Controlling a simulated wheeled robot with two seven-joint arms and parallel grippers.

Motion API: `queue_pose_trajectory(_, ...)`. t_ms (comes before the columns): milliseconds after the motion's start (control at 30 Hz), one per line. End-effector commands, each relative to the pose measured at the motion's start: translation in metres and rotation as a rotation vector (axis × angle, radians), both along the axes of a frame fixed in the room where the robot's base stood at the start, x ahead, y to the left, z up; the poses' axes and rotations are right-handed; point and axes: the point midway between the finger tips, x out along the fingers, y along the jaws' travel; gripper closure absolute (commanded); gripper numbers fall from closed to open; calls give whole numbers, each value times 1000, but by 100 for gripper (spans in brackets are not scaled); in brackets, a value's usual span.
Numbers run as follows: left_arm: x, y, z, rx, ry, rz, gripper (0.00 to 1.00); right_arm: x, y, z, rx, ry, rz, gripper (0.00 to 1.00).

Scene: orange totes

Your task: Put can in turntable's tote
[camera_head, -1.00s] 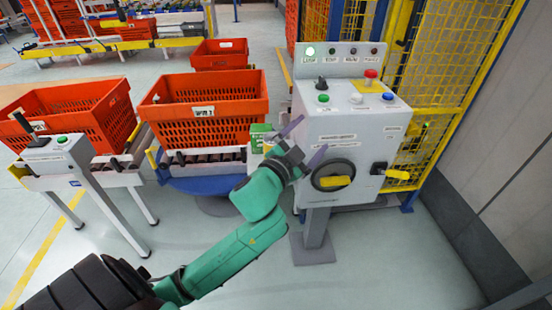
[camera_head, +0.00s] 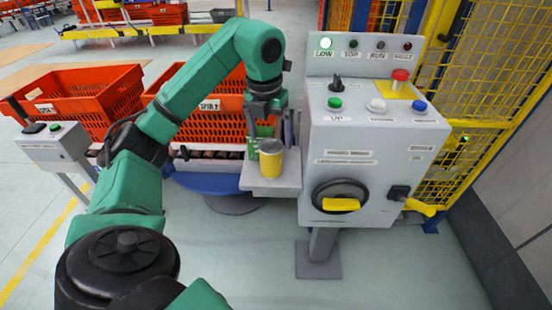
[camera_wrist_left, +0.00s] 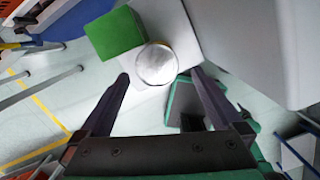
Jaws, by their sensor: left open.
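A yellow can (camera_head: 271,160) with a silver top stands upright on a small grey shelf (camera_head: 287,185) at the control box's left side. My left gripper (camera_head: 270,132) is open and points down just above and behind the can. In the left wrist view the can's round top (camera_wrist_left: 156,64) lies between and slightly beyond the open fingertips (camera_wrist_left: 160,76); contact cannot be told. The turntable's orange tote (camera_head: 205,128) stands behind the shelf, partly hidden by my left arm, above the blue turntable (camera_head: 208,184). My right gripper is out of view.
A green box (camera_head: 253,147) stands close beside the can, also in the left wrist view (camera_wrist_left: 115,34). The grey control box (camera_head: 370,160), with buttons and a knob, stands right of the shelf. Another orange tote (camera_head: 88,112) is at left. Yellow fencing (camera_head: 500,90) is behind.

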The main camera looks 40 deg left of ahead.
Motion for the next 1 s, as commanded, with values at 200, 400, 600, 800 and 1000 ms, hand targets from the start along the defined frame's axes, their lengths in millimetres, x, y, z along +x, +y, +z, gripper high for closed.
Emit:
queue_pose_trajectory(200,6,1,-45,0,0,-4,0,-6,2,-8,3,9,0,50)
queue_pose_trajectory(400,13,7,-76,-2,3,-3,0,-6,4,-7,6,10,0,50)
queue_pose_trajectory(600,17,8,-98,-2,-2,-5,0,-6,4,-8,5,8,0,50)
queue_pose_trajectory(800,17,7,-98,-3,-3,-6,19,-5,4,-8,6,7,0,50)
queue_pose_trajectory(1000,17,7,-97,-3,-3,-6,96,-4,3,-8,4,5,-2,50)
